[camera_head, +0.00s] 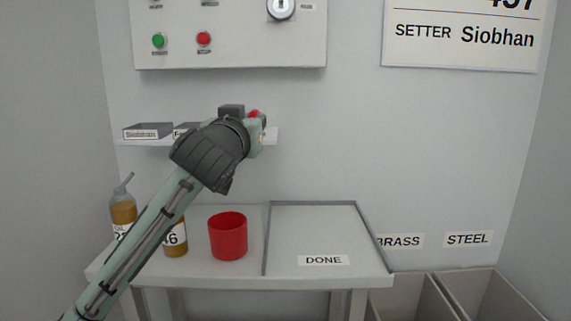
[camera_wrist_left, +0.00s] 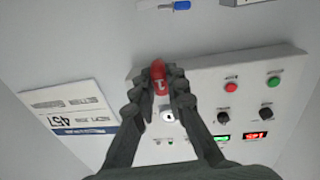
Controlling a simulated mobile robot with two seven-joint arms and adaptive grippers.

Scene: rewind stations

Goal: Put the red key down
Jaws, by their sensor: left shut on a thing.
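The red key (camera_wrist_left: 160,76), marked with a 1, is held between the fingertips of my left gripper (camera_wrist_left: 159,85). In the head view a small red part of the key (camera_head: 254,113) shows beside my left gripper (camera_head: 258,127), in front of the wall shelf. The key's lower part is hidden by the fingers in the wrist view. A round key switch (camera_head: 281,8) is on the control panel; it also shows in the wrist view (camera_wrist_left: 167,116), apart from the key. My right gripper is in neither view.
The shelf (camera_head: 271,135) carries labelled trays (camera_head: 147,131), partly behind my arm. A blue-handled thing (camera_wrist_left: 181,5) shows at the wrist view's top edge. Below, the bench has bottles (camera_head: 123,208), a red cup (camera_head: 228,237) and an empty DONE area (camera_head: 315,228). Bins (camera_head: 412,297) stand right.

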